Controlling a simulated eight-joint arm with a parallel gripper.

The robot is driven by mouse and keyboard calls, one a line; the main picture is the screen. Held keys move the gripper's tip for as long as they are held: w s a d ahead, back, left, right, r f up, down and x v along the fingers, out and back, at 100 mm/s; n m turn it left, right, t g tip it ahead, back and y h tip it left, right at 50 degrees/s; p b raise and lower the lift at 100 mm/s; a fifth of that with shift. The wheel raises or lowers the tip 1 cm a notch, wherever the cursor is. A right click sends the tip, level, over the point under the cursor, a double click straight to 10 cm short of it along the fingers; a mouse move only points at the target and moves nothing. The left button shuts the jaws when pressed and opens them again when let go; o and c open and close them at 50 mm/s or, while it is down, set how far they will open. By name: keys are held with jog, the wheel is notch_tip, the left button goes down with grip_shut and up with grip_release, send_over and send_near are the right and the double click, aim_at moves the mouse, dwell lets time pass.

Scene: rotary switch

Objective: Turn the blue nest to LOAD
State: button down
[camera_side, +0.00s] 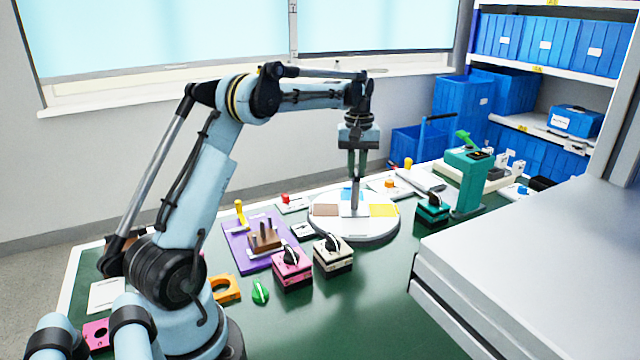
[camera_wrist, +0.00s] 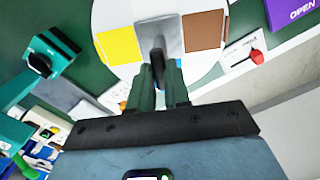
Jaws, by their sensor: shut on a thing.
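A round white turntable (camera_side: 335,231) lies on the green bench, bearing coloured nest patches. The brown nest (camera_side: 324,210) is at the left, the yellow nest (camera_side: 384,211) at the right and a grey patch (camera_wrist: 172,33) opposite the blue. I cannot read any LOAD mark.
A red-knobbed switch (camera_wrist: 256,58) stands beside the disc. Pink (camera_side: 292,268) and cream (camera_side: 333,252) knob boxes stand in front of it. A teal press (camera_side: 467,180) stands to the right, and a purple board (camera_side: 245,240) to the left. The bench front is mostly clear.

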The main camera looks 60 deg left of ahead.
jog(key=n, duration=2.3)
jog(key=shift+n, duration=0.3)
dwell(0.3)
jog(key=c, duration=1.1)
grip_release()
jog(key=shift+r, duration=0.1)
notch_tip(320, 180, up, 12)
jog(key=shift+f, duration=0.1)
